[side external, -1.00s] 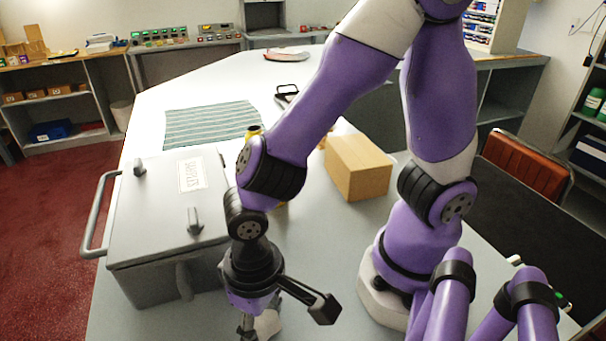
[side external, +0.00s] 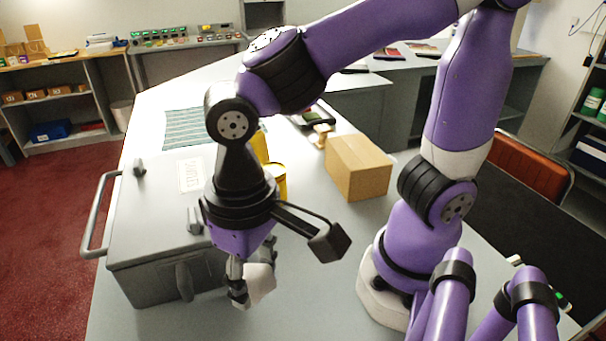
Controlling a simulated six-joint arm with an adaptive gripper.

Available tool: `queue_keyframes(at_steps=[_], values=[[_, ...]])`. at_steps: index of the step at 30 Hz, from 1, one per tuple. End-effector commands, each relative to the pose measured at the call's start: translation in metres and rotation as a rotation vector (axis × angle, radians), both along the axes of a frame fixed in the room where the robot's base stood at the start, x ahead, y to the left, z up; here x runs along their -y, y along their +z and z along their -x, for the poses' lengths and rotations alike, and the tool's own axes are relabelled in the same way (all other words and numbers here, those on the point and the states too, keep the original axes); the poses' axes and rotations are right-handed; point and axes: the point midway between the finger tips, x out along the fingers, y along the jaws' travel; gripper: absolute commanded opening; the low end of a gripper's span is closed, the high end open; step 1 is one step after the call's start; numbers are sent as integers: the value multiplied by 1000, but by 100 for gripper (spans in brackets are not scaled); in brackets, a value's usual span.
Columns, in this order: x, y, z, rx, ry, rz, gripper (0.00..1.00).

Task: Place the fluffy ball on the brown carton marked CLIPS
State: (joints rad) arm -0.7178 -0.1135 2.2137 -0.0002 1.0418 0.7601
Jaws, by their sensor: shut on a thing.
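My gripper (side external: 250,290) points down over the front of the grey counter, just right of the grey lidded case. It is shut on a pale, whitish thing (side external: 262,284), partly hidden by the fingers. Its surface is too small to make out, so I cannot tell for sure that it is the fluffy ball. No other ball shows. A plain brown carton (side external: 358,168) stands upright on the counter, behind and to the right of my gripper. No CLIPS marking can be read on its visible faces. Its top is bare.
The grey case (side external: 150,240) with a side handle and a paper label fills the counter's left. Yellow containers (side external: 278,180) stand behind my wrist, partly hidden. A small wooden item (side external: 322,130) is behind the carton. A striped mat (side external: 185,128) lies farther back.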

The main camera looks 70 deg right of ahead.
Motion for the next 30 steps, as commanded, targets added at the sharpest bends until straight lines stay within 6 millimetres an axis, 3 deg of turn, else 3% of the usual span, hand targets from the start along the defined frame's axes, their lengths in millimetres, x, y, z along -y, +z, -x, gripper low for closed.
queue_keyframes(at_steps=[8,16,23,26,30], values=[[-1,93,-1,9,0,-8,37],[0,148,0,4,0,-4,37],[32,147,-28,0,-199,0,37],[52,147,-42,0,-316,-1,37],[95,147,-62,0,-533,-1,37]])
